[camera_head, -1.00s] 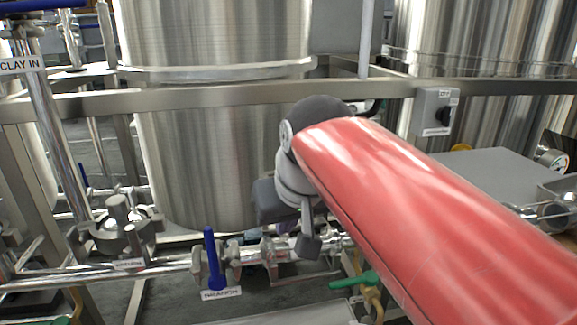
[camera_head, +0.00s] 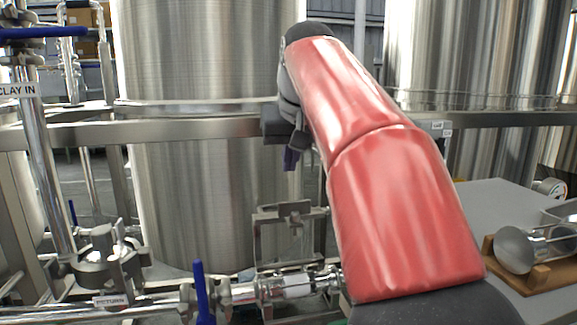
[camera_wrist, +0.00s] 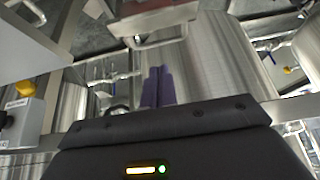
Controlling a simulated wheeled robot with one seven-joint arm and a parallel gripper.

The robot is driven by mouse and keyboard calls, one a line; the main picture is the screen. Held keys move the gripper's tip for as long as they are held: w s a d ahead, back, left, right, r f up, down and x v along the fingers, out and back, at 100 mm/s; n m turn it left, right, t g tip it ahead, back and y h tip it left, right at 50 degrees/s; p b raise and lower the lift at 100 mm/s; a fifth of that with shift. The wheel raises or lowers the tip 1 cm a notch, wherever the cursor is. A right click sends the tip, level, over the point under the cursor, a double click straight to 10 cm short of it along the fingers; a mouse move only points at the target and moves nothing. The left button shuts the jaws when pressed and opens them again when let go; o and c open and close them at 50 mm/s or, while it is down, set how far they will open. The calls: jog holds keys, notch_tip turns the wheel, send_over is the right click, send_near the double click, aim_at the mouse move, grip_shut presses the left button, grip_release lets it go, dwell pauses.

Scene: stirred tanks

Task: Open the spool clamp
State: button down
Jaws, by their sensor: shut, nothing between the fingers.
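My gripper (camera_head: 291,158) is raised in front of the middle steel tank, its purple fingers pointing down. In the wrist view the fingers (camera_wrist: 158,87) lie side by side, closed and empty. Below it in the head view, a short shiny spool (camera_head: 285,287) sits in the lower pipe line. A clamp-like collar (camera_head: 332,279) joins its right end, partly hidden by my red arm. Whether the clamp is open or closed cannot be told. A grey metal bracket (camera_head: 285,212) stands above the spool, below my fingers and apart from them.
At right, a metal part rests on a wooden stand (camera_head: 535,275) on a grey table (camera_head: 480,205).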

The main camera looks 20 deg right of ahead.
jog(key=b+x, duration=0.2)
jog(key=x, duration=0.9)
jog(key=shift+r, duration=0.1)
jog(key=w+g+p, duration=0.1)
jog(key=p, duration=0.3)
jog(key=shift+w+d, duration=0.1)
jog(key=shift+w, duration=0.1)
jog(key=shift+w+d+f+g+y+p, duration=0.15)
jog(key=shift+w+f+g+p, duration=0.35)
jog(key=shift+p, duration=0.55)
jog(key=shift+w+f+g+y+p, duration=0.15)
jog(key=shift+w+f+g+p, duration=0.35)
jog(key=shift+p, duration=0.55)
jog(key=shift+s, duration=0.15)
